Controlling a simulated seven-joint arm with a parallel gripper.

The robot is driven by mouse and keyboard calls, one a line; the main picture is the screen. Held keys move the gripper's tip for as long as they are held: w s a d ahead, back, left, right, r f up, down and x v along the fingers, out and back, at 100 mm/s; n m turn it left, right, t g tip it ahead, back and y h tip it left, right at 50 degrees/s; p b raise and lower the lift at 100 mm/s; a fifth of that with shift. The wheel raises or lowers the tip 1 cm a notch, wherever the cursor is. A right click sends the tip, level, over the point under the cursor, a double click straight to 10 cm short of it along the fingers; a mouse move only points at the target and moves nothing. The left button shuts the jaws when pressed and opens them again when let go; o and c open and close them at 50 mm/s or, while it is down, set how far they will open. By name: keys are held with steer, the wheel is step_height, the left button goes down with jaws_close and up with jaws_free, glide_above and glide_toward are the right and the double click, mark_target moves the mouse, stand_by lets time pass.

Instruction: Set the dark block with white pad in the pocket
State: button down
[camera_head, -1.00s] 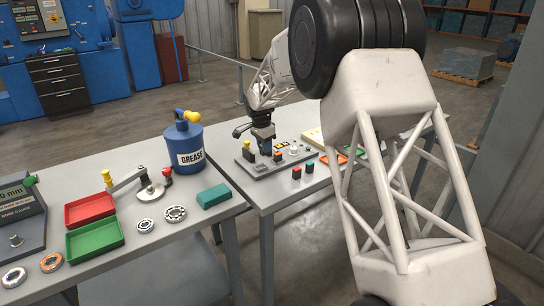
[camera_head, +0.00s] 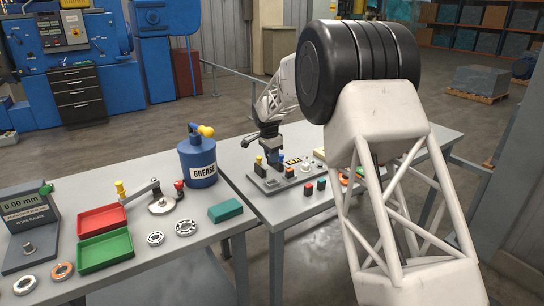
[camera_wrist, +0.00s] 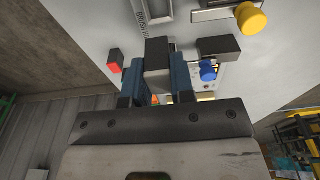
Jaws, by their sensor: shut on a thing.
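My gripper (camera_wrist: 158,82) is shut on a dark block (camera_wrist: 157,54), which sits between its two blue fingers in the wrist view. The block's near face looks grey; I cannot make out a white pad on it. In the head view my gripper (camera_head: 271,158) is low over a grey fixture plate (camera_head: 262,184) on the right-hand table. The gripper hides part of the plate, and I cannot tell whether the block touches it. In the wrist view a dark-rimmed rectangular recess (camera_wrist: 153,10) lies just beyond the block; I cannot tell whether it is the pocket.
A blue knob (camera_wrist: 208,72), a dark block (camera_wrist: 219,46) and a yellow knob (camera_wrist: 250,18) stand right. A blue grease can (camera_head: 198,162) and teal block (camera_head: 225,211) stand on the left table.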

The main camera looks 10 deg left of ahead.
steer(key=shift+f, duration=2.4)
steer(key=shift+f, duration=2.35)
stand_by(3.1)
